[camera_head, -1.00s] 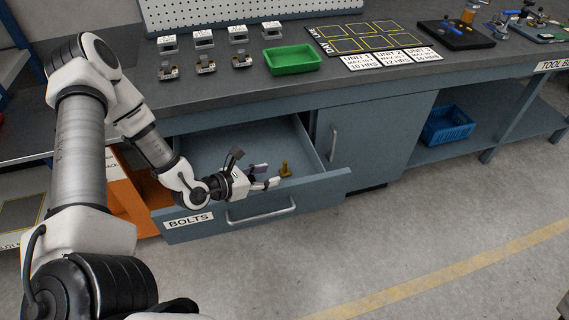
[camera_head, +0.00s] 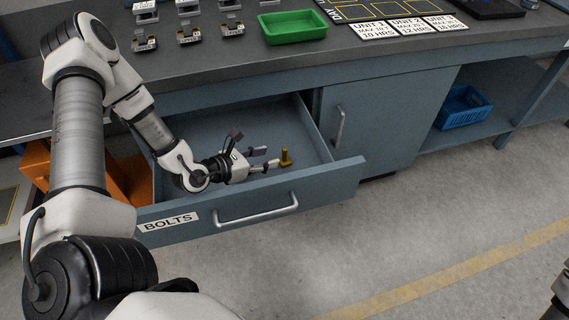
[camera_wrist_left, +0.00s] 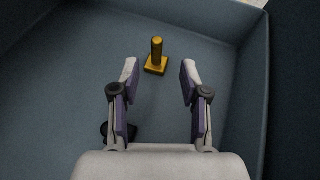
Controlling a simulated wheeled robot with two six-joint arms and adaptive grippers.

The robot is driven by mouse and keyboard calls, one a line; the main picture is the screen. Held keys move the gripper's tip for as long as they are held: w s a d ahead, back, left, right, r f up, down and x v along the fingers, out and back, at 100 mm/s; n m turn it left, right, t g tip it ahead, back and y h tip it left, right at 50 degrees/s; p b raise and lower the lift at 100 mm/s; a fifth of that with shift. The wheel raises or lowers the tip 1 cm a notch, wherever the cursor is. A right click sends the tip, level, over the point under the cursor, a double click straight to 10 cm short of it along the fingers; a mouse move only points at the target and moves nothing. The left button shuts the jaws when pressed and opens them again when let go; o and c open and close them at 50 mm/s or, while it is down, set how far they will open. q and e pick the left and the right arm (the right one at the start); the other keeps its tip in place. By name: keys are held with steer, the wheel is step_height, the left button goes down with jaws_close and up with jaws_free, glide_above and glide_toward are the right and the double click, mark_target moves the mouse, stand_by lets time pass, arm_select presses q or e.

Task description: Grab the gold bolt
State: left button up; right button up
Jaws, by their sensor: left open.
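The gold bolt (camera_head: 286,157) stands upright in the open drawer labelled BOLTS (camera_head: 342,180). In the left wrist view the bolt (camera_wrist_left: 156,57) stands on its square base just beyond the fingertips, roughly centred between them. My left gripper (camera_head: 272,159) is open inside the drawer, its fingers pointing at the bolt from the left. In the left wrist view the left gripper (camera_wrist_left: 159,72) has its two purple-padded fingers apart with nothing held. My right gripper is not in view; a dark part shows at the lower right edge of the head view.
A green tray (camera_head: 293,35) and several small metal parts sit on the bench top (camera_head: 235,61). The drawer front with its handle (camera_head: 257,211) sticks out over the floor. A small dark round object (camera_wrist_left: 118,131) shows under the left finger. A blue crate (camera_head: 462,109) is on the lower shelf.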

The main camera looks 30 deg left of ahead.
mark_target(285, 149)
arm_select(q)
steer(key=x, duration=0.2)
steer(key=b+x, duration=0.1)
steer(key=x, duration=0.2)
steer(key=b+x, duration=0.1)
steer(key=x, duration=0.1)
steer(key=shift+w+r, duration=0.3)
steer(key=shift+w, duration=0.15)
steer(key=shift+a, duration=0.1)
steer(key=shift+c, duration=0.7)
jaws_close()
